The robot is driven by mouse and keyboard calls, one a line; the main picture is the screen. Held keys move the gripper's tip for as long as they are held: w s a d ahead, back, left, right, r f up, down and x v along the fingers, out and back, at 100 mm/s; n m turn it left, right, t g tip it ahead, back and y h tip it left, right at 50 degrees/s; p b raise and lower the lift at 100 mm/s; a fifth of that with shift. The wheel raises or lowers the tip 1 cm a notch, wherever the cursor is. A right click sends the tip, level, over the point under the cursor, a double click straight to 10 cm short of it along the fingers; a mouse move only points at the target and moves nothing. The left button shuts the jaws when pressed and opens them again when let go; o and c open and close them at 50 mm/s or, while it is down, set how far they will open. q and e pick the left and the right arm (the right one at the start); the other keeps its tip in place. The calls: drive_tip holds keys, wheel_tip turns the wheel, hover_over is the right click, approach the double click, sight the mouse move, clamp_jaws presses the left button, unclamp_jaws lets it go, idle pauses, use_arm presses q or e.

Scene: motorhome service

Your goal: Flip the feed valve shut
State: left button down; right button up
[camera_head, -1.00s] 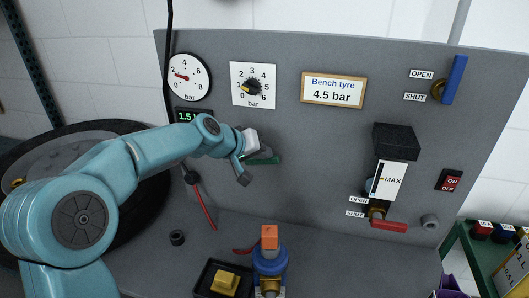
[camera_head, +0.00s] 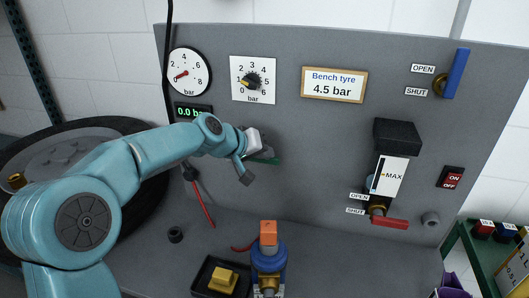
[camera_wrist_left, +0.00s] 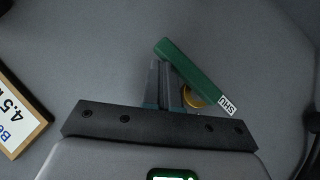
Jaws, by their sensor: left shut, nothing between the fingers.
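No label reading "feed" shows, so I cannot tell by text which lever is the feed valve. A green lever (camera_head: 264,161) is on the grey panel at my left gripper (camera_head: 257,149), partly hidden by it. In the left wrist view the green lever (camera_wrist_left: 190,72) slants from upper left to lower right, with a brass pivot and a partly covered "SHUT" label by its lower end. My left gripper (camera_wrist_left: 164,84) is shut and empty, its fingertips close beside the lever; contact is unclear. My right gripper is not in view.
A blue lever (camera_head: 455,75) and a red lever (camera_head: 389,222) stand at right with OPEN and SHUT labels. A dial gauge (camera_head: 188,72), knob (camera_head: 253,83) and 0.0 bar display (camera_head: 193,112) are at upper left. A blue and orange fitting (camera_head: 269,256) stands below.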

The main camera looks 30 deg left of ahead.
use_arm(q)
drive_tip(key=shift+r, duration=0.1)
drive_tip(key=s+d+r+p, duration=0.1)
drive_tip(key=s+r, duration=0.6)
drive_tip(key=r, duration=0.4)
drive_tip(key=shift+d+p, duration=0.35)
drive_tip(key=shift+p, duration=0.05)
drive_tip(key=shift+w+f, duration=0.1)
drive_tip(key=shift+s, duration=0.2)
